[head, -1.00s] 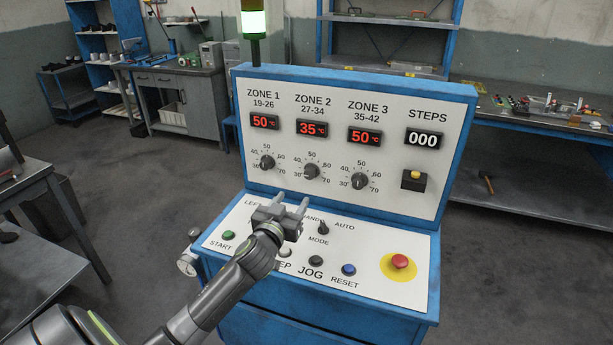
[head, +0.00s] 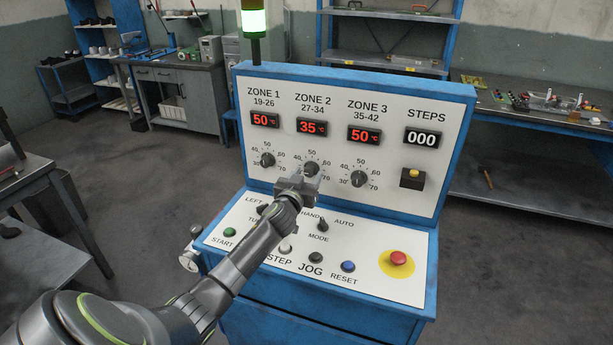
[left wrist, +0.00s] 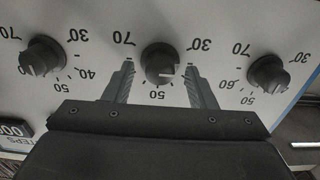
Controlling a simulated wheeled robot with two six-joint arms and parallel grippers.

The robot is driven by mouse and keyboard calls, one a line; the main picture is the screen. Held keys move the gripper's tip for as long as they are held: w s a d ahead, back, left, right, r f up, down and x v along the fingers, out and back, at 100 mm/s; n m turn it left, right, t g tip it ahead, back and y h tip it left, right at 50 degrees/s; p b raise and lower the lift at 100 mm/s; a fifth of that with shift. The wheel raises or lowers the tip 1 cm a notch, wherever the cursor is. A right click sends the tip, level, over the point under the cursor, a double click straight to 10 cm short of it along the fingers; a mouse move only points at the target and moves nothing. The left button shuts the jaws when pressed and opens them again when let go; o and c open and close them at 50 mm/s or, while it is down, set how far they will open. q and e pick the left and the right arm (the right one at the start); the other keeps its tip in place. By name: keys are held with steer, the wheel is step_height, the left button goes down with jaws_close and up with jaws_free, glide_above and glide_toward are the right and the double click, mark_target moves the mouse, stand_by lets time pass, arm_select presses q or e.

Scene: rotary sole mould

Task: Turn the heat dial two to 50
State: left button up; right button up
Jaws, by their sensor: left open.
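Heat dial two (head: 311,167) is the dark middle knob under ZONE 2 on the upright panel. Its red display (head: 312,127) reads 35 °C. My left gripper (head: 305,174) is at this dial, reaching from below and in front. In the left wrist view, which is upside down, dial two (left wrist: 160,62) sits between the two open fingers (left wrist: 159,72), with a visible gap on each side. The gripper partly covers the scale below the dial in the head view. My right gripper is out of view.
The zone 1 dial (head: 267,160) and zone 3 dial (head: 359,178) flank dial two; their displays read 50. Below, the sloped desk carries several buttons, a mode switch (head: 323,226) and a red stop button (head: 398,258). A steps counter (head: 422,138) reads 000.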

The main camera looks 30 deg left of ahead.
arm_select(q)
steer(key=c, duration=1)
steer(key=m, duration=0.3)
steer(key=shift+m, duration=0.4)
steer(key=m, duration=0.4)
steer(key=shift+m, duration=0.3)
steer(key=m+p, duration=0.1)
steer(key=m, duration=0.4)
steer(key=shift+f+m+p, duration=0.1)
steer(key=shift+m+p, duration=0.35)
steer(key=shift+m, duration=1.75)
